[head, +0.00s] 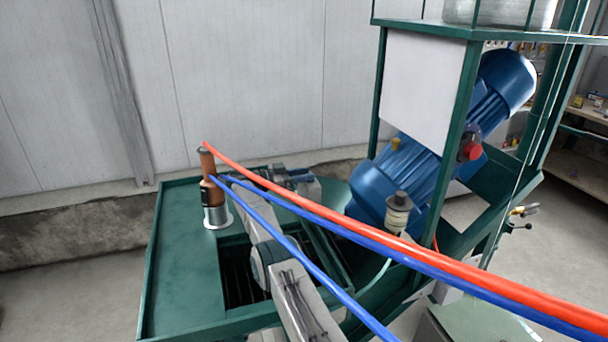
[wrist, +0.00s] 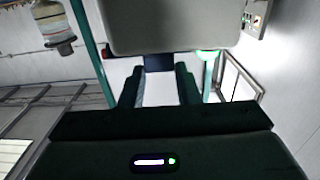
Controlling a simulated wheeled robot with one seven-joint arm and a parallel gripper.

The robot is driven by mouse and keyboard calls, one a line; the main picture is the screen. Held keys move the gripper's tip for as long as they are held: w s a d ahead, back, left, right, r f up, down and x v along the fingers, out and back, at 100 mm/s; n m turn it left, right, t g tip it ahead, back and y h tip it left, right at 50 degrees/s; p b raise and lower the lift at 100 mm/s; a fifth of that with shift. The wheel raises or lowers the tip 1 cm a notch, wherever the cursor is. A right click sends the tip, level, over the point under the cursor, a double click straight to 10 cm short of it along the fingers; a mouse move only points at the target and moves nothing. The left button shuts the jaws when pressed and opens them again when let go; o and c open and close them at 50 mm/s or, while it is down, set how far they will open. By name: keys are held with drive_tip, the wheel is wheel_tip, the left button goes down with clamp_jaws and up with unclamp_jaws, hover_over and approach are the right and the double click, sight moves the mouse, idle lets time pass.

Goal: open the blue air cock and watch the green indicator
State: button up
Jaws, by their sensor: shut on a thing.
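In the wrist view, the blue air cock (wrist: 158,63) shows as a small dark blue block below a pale grey box. My gripper (wrist: 160,78) is shut on it, with one dark finger on each side. The cock's exact angle is hard to tell. A bright green-white glow, the green indicator (wrist: 208,54), shows at the lower right edge of the grey box, which hides its upper part. In the head view, my grey arm reaches over the green machine bed, and its wrist end is partly covered by hoses. The cock and indicator cannot be made out there.
Red (head: 380,232) and blue (head: 308,262) hoses cross in front of my arm. A brown cylinder on a silver base (head: 215,205) stands on the green bed (head: 180,290). A blue motor (head: 440,150) with a red knob sits in the green frame at right. Floor at left is clear.

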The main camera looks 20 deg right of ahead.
drive_tip(key=shift+r, duration=0.2)
drive_tip(key=o, duration=1)
drive_tip(key=shift+w+a+f, duration=0.1)
drive_tip(key=shift+f, duration=0.05)
drive_tip(key=shift+r, duration=0.4)
wheel_tip(320, 180, up, 4)
drive_tip(key=p, duration=0.2)
drive_tip(key=shift+f+p, duration=0.15)
drive_tip(key=shift+p, duration=0.2)
drive_tip(key=shift+f+b, duration=0.45)
drive_tip(key=shift+b, duration=0.4)
drive_tip(key=b, duration=0.2)
drive_tip(key=shift+s+d+r+b, duration=0.15)
drive_tip(key=shift+s+d+b, duration=0.05)
drive_tip(key=shift+d+b, duration=0.2)
